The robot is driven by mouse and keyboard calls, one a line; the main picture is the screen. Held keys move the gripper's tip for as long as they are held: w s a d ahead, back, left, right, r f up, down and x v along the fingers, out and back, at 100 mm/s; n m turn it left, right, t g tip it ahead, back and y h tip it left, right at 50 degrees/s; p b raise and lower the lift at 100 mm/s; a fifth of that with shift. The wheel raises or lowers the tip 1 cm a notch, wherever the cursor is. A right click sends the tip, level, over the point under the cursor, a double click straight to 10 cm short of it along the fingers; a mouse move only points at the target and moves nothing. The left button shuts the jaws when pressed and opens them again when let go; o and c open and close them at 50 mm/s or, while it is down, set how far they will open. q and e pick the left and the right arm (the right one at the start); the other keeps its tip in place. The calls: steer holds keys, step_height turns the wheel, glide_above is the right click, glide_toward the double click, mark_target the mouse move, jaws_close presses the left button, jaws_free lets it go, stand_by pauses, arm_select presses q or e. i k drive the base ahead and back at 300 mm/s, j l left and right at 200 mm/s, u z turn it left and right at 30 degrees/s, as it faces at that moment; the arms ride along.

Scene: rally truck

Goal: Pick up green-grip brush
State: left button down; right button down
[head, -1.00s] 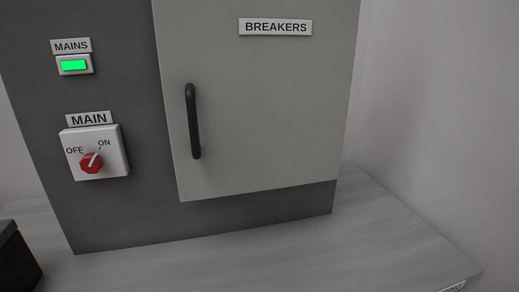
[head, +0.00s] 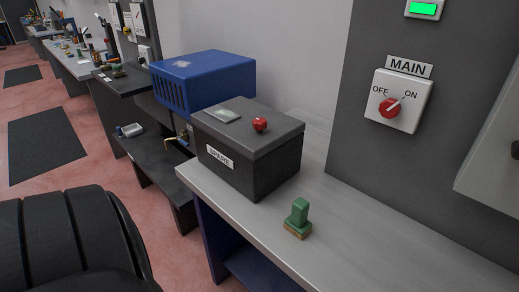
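A small green-handled object (head: 298,213) with a brownish base stands upright on the grey bench top (head: 335,232), right of the dark SPARE box. It looks like a stamp or a short brush; bristles cannot be made out. Neither gripper shows in the head view. A black rounded form (head: 70,245) at the lower left looks like part of my own arm.
The dark SPARE box (head: 247,165) with a red knob stands beside the green object. A grey panel with the red MAIN switch (head: 389,107) rises behind. A blue vented unit (head: 205,80) and more benches lie left. The bench's front right is clear.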

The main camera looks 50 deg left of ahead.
mark_target(297, 223)
steer(key=j+u, duration=0.2)
steer(key=u, duration=0.9)
